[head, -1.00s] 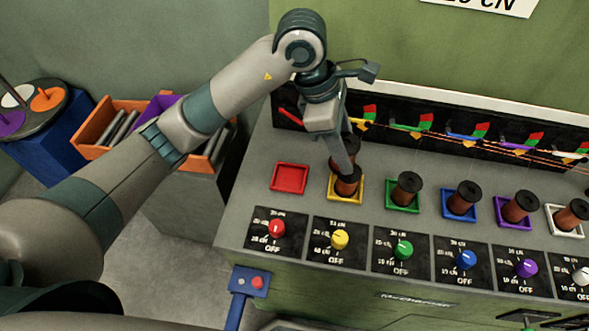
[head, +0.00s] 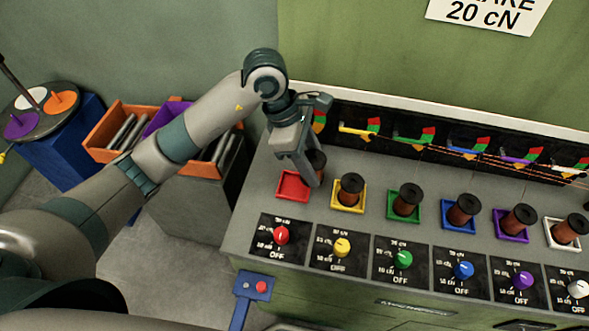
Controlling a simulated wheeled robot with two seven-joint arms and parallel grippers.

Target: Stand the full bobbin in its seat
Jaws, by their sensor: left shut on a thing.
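My left gripper (head: 312,182) is shut on a dark-flanged bobbin (head: 317,160), which is partly hidden behind the fingers. They are at the right rear of the red square seat (head: 293,186). The front and left of that seat show empty. I cannot tell whether the bobbin touches the seat or hangs above it. Brown bobbins stand in the yellow seat (head: 335,203), green seat (head: 392,212), blue seat (head: 446,222), purple seat (head: 497,232) and white seat (head: 549,242). My right gripper is not in view.
Coloured knobs, such as the red knob (head: 281,234), line the front panel. Tension gauges with threads, such as the yellow gauge (head: 360,130), run along the back. Orange bins (head: 100,115) and a blue stand (head: 62,150) are at left. A blue button post (head: 249,287) is in front.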

